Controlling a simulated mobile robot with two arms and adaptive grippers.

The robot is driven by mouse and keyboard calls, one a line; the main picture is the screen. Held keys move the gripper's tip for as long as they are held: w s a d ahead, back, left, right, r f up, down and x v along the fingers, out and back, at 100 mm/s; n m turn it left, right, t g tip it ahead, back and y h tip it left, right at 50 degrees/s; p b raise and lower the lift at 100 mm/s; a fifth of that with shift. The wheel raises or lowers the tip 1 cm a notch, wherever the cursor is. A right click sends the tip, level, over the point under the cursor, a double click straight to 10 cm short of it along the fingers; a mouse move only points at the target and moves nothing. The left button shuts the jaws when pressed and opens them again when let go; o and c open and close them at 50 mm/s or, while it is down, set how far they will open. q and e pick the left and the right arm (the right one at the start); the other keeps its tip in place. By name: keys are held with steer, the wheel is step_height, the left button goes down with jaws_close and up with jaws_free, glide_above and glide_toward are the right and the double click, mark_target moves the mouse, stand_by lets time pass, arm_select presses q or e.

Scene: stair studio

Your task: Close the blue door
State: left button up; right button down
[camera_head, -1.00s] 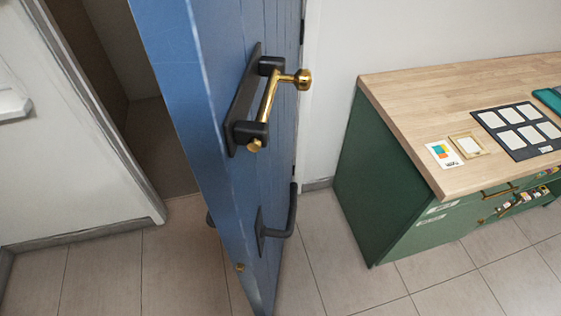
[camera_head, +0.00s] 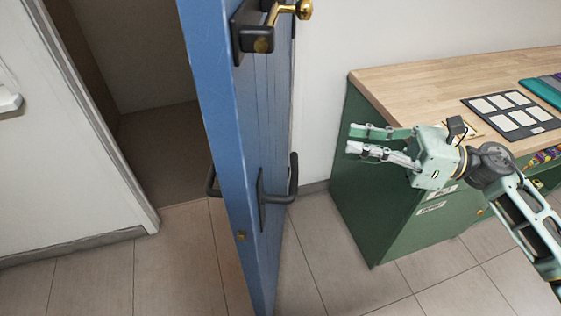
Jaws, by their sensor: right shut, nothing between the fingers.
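The blue door (camera_head: 228,150) stands open, its narrow edge towards me, left of the middle of the head view. On its right face is a dark lever handle (camera_head: 291,180). Part of another dark handle (camera_head: 211,182) shows on the far side of the door. My right gripper (camera_head: 352,139) is shut and empty, to the right of the door and apart from it, in front of the green cabinet. Its fingers point left towards the door. My left gripper is not in view.
An open doorway (camera_head: 165,150) lies left of the door, with a white wall or frame (camera_head: 90,130) beside it. A green cabinet (camera_head: 365,185) with a wooden top (camera_head: 425,78) stands at the right, cards on it. Tiled floor (camera_head: 330,270) between door and cabinet is clear.

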steer(key=s+n+g, duration=0.1)
steer(key=s+n, duration=0.1)
steer(key=p, duration=0.7)
glide_toward(264, 144)
steer(key=a, duration=0.3)
steer(key=a+r, duration=0.1)
steer(key=a, duration=0.1)
steer(key=shift+w+a, duration=0.25)
steer(key=shift+w, duration=0.1)
steer(key=shift+a+f, duration=0.25)
steer(key=shift+a, duration=0.45)
steer(key=shift+w+a+f, duration=0.1)
steer(key=shift+w, duration=0.05)
